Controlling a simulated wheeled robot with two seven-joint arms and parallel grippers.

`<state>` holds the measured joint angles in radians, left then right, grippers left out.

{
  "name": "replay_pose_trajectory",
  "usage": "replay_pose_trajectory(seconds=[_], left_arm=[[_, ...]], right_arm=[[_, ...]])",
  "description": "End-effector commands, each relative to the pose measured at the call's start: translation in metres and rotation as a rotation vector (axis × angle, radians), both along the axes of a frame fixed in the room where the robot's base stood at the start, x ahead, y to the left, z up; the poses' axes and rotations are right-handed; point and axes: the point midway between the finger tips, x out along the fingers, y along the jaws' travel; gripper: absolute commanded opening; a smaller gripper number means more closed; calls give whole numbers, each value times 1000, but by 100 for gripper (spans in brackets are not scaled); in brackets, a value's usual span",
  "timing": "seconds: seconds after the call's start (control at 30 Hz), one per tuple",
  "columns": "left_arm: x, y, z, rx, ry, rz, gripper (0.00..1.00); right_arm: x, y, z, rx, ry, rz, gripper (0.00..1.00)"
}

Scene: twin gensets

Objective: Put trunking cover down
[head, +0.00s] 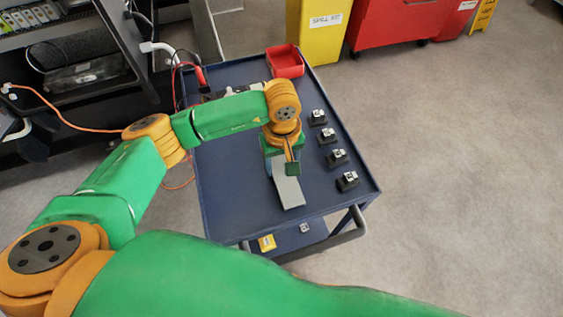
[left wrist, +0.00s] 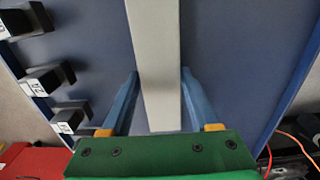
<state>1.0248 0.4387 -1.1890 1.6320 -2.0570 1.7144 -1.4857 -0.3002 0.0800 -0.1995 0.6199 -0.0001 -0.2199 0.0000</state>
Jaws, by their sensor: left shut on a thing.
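The trunking cover (head: 288,192) is a flat, light grey strip over the top of the blue cart (head: 228,200). My left gripper (head: 276,168) points down over the cart and is shut on the cover. In the left wrist view the cover (left wrist: 157,40) runs lengthwise between the two blue fingers of the gripper (left wrist: 160,75). I cannot tell whether the cover touches the cart top or hangs just above it. Part of the cover is hidden behind the gripper in the head view. My right gripper is not in view.
Several small black blocks with pale tops (head: 337,158) stand in a row along the cart's right side. A red bin (head: 285,62) sits at its far end, with dark gear and cables (head: 202,80) beside it. The cart top's near left is clear. A dark rack (head: 80,75) stands left.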

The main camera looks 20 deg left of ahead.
Motion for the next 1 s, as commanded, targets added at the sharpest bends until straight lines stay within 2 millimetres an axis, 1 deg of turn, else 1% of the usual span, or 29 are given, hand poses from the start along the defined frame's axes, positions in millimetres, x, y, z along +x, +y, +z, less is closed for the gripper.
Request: replay_pose_trajectory(seconds=[0.07, 0.1, 0.17, 0.2, 0.47, 0.57, 0.63, 0.67, 0.77, 0.9, 1.0], left_arm=[[0, 0, -4, 0, 0, 0, 0], [0, 0, -4, 0, 0, 0, 64], [0, 0, -2, 0, 0, 0, 80], [0, 0, -2, 0, 0, 1, 91], [0, 0, -2, 0, 0, 1, 92], [0, 0, 4, -1, 1, 1, 92], [1, 0, 11, -2, -5, 1, 92], [1, 0, 16, -2, -5, 1, 92], [2, 0, 42, -2, -8, 0, 92], [2, 0, 81, -1, -7, 1, 92], [1, 0, 102, 0, -5, 1, 92]], right_arm=[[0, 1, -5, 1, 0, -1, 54], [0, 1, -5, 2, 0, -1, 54], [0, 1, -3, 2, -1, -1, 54], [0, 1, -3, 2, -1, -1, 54], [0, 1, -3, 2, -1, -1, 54], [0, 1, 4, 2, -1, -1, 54], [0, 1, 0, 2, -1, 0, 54], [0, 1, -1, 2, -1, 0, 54], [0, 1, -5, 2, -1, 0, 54], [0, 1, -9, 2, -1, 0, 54], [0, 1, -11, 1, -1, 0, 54]])
